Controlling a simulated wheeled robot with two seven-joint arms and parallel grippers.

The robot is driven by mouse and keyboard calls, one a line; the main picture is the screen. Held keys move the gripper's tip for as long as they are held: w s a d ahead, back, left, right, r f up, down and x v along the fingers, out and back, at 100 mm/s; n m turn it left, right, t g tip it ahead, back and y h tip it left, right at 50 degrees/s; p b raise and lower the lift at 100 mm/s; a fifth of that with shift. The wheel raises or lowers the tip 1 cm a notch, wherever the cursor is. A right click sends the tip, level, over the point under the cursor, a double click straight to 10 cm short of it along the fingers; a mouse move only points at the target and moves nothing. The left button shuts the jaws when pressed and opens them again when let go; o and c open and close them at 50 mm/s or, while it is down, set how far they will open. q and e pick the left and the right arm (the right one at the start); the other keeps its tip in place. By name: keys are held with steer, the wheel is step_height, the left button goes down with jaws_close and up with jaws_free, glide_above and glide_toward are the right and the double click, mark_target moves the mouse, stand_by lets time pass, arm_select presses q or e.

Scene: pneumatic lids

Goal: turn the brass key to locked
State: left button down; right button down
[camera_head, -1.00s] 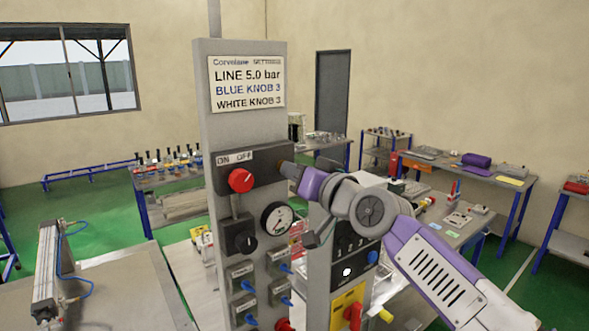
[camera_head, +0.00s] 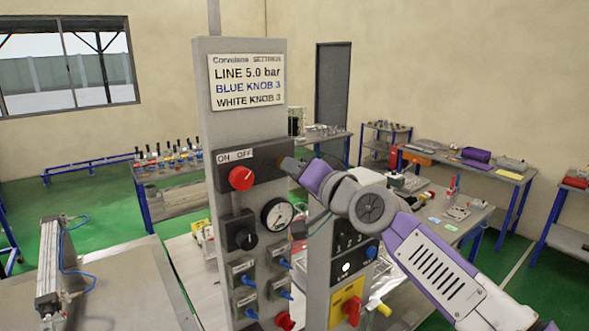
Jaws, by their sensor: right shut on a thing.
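My right gripper (camera_head: 289,166) is at the right end of a dark block on the tall grey panel (camera_head: 205,85), with its purple wrist behind it. Its dark fingertips are small and partly lost against the block. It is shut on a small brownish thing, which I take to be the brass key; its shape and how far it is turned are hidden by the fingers. The dark block (camera_head: 265,170) carries a red knob (camera_head: 241,178) under an ON OFF label (camera_head: 235,155). My left gripper is not in view.
Below the block are a black knob (camera_head: 239,233), a round gauge (camera_head: 277,214) and several blue-tipped fittings. A second panel with a yellow plate (camera_head: 345,306) and red switch stands close under my right arm. Workbenches stand behind.

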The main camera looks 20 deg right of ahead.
steer(key=c, duration=1.3)
jaws_free()
steer(key=shift+s, duration=0.15)
steer(key=b+v, duration=0.2)
steer(key=v, duration=0.5)
steer(key=shift+s+d, duration=0.15)
